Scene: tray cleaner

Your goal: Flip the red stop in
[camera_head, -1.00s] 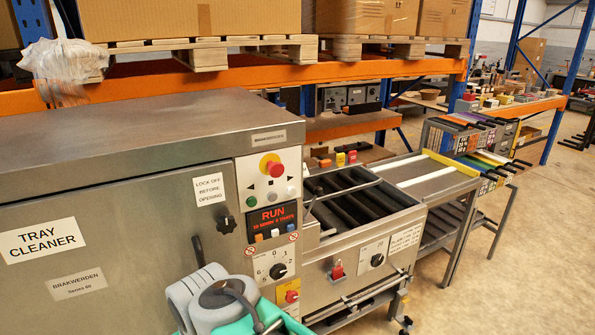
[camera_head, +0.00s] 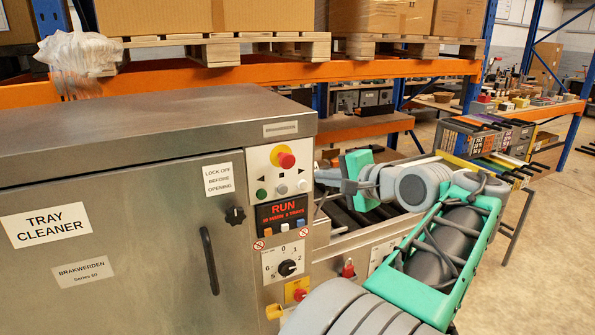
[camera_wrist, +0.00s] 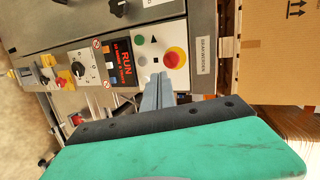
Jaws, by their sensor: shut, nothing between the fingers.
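My gripper (camera_head: 325,177) is shut and empty, in front of the right edge of the control panel. A red knob on a yellow plate (camera_head: 299,293) is low on the panel. I cannot tell which is the named stop.
The tray cleaner (camera_head: 110,220) has a closed door with a black handle (camera_head: 210,260). A lit RUN display (camera_head: 282,213) and a black dial (camera_head: 287,268) are on the panel. The roller conveyor (camera_head: 340,240) is largely behind my arm. Shelving (camera_head: 230,78) with boxes stands behind.

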